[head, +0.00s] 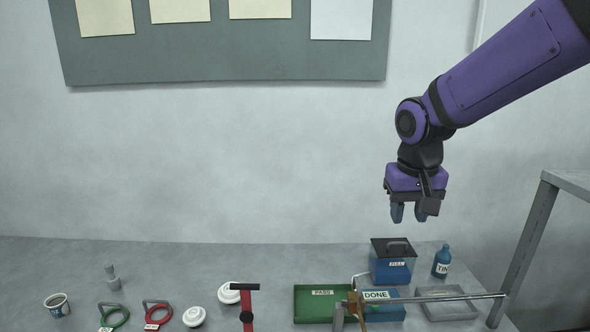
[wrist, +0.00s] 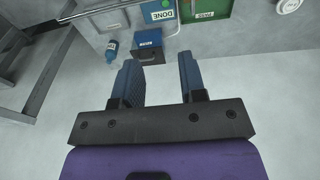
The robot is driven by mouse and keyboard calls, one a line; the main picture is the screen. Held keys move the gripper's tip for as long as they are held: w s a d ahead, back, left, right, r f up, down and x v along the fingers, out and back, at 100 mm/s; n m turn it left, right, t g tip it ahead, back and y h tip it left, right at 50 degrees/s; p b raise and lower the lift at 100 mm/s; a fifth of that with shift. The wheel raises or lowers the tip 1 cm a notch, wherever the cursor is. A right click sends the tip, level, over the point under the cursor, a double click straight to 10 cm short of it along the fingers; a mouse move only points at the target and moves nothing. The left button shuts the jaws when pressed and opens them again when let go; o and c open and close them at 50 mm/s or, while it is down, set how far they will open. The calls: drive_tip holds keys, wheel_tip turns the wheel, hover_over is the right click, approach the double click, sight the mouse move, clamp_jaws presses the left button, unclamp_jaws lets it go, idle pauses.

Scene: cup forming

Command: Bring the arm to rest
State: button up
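My purple arm reaches in from the upper right in the head view. My gripper (head: 409,212) hangs in the air, pointing down, above the back right of the table. In the wrist view its two blue fingers (wrist: 160,80) stand apart with nothing between them. A blue box with a dark handled lid (head: 393,262) stands below the gripper, clear of it. That box also shows beyond the fingers in the wrist view (wrist: 148,46).
A metal bar (head: 440,298) crosses the front right. A grey frame (head: 525,240) stands right.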

drive_tip(key=s+d+r+t, duration=0.1)
drive_tip(key=s+d+r, duration=0.1)
drive_tip(key=s, duration=0.4)
drive_tip(key=s+d+r+t, duration=0.1)
drive_tip(key=s+d+r, duration=0.2)
drive_tip(key=s, duration=0.4)
drive_tip(key=s+d+r+t, duration=0.1)
drive_tip(key=s+d+r, duration=0.1)
drive_tip(key=s, duration=0.5)
drive_tip(key=shift+d+r+t+y, duration=0.3)
drive_tip(key=shift+d+r+t, duration=0.1)
drive_tip(key=shift+d, duration=0.4)
